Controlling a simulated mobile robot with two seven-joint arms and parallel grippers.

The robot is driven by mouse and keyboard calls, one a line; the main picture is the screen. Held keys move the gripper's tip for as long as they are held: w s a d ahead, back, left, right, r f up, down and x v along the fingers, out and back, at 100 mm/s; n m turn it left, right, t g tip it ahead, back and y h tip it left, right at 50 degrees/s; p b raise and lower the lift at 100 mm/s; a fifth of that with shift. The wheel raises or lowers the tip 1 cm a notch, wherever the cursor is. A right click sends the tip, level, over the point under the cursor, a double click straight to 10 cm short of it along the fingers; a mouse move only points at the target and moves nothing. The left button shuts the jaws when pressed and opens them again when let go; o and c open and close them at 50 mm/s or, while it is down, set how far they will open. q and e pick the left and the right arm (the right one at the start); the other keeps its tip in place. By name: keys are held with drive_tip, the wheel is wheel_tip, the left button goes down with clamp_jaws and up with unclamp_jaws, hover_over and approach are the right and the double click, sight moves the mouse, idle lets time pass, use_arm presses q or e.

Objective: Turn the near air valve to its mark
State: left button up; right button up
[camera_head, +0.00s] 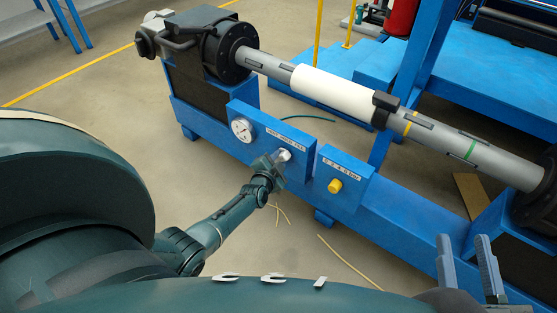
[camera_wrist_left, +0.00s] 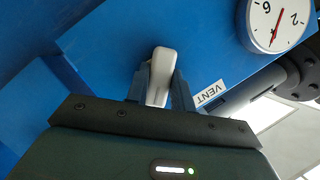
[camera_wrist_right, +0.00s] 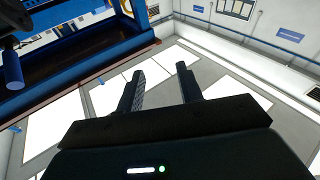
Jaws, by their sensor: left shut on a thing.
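The air valve's pale grey handle (camera_head: 285,155) is on the front of a blue panel (camera_head: 262,118) that carries a pressure gauge (camera_head: 242,129) and a white label strip (camera_head: 287,137). My left gripper (camera_head: 277,162) is shut on this handle. In the left wrist view the handle (camera_wrist_left: 160,72) stands between the two fingers, close to a label reading VENT (camera_wrist_left: 210,93). The gauge (camera_wrist_left: 277,22) also shows there, with a red needle. The valve's body is mostly hidden by the gripper. My right gripper (camera_head: 470,268) is open and empty at the lower right; its fingers are apart in the right wrist view (camera_wrist_right: 160,88).
A blue box with a yellow knob (camera_head: 335,186) stands right of the valve panel. Behind runs the winder's grey shaft (camera_head: 425,131) with a white sleeve (camera_head: 330,90), from a black chuck (camera_head: 229,52). Thin yellow strands lie on the floor. Floor in front of the blue base is otherwise clear.

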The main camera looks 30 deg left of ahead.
use_arm(q)
drive_tip(key=shift+n+h, duration=0.5)
drive_tip(key=shift+n, duration=0.3)
drive_tip(key=shift+a+f+n+g+h+b, duration=0.1)
drive_tip(key=shift+n+g+h+b, duration=0.2)
drive_tip(key=shift+n+h+b, duration=0.35)
drive_tip(key=shift+n, duration=0.45)
drive_tip(key=shift+h+b, duration=0.25)
drive_tip(key=shift+b, duration=0.15)
drive_tip(key=shift+n+h+b, duration=0.3)
drive_tip(key=shift+n+b, duration=0.25)
drive_tip(key=shift+n, duration=0.05)
drive_tip(key=shift+n+h+b, duration=0.4)
drive_tip(key=shift+n+b, duration=0.2)
drive_tip(key=shift+b, duration=0.05)
use_arm(e)
drive_tip(key=shift+w+d+r+n+t+y, duration=0.1)
drive_tip(key=shift+w+r+n+t+y, duration=0.2)
drive_tip(key=shift+r+n+y, duration=0.35)
drive_tip(key=shift+w+r+n+t+y, duration=0.1)
drive_tip(key=shift+r+n+t+y, duration=0.4)
drive_tip(key=shift+r, duration=0.35)
drive_tip(key=shift+w+d+r+n+t+y, duration=0.15)
drive_tip(key=shift+r+n+t+y, duration=0.15)
drive_tip(key=shift+r+n+y, duration=0.35)
drive_tip(key=shift+a+r, duration=0.1)
